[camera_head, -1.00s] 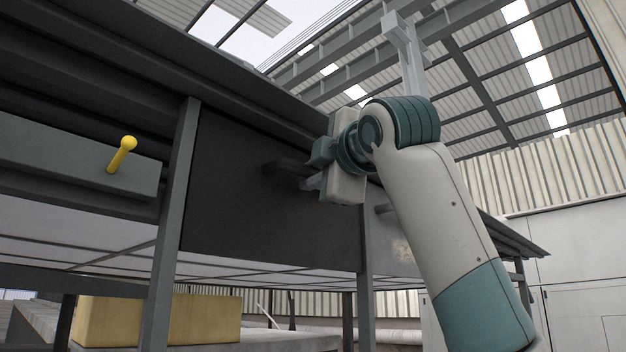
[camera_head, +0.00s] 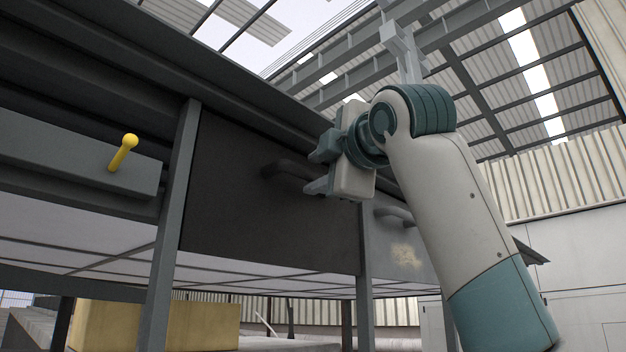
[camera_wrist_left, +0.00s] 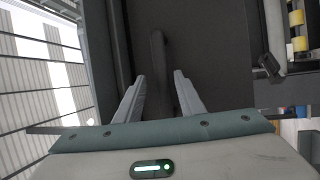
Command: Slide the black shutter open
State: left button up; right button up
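The black shutter (camera_head: 250,220) is a dark flat panel set between two grey posts in the head view; it also fills the upper middle of the left wrist view (camera_wrist_left: 210,50). A dark bar handle (camera_head: 283,171) stands out from its upper part. My left gripper (camera_head: 314,171) is at the right end of this handle, its two fingers spread above and below it. In the left wrist view the handle (camera_wrist_left: 158,60) runs between the open fingers, with gaps showing near the tips. My right gripper is not in view.
A grey panel with a similar handle (camera_head: 393,214) lies right of the right post. A grey drawer-like bar with a yellow knob (camera_head: 123,152) is at the left. The left post (camera_head: 172,220) borders the shutter. A yellow block (camera_head: 200,325) lies below.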

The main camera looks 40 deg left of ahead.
pick_arm(q)
jog(key=b+v, duration=0.6)
jog(key=v, duration=0.8)
jog(key=shift+s+d, duration=0.25)
jog(key=shift+d, duration=0.1)
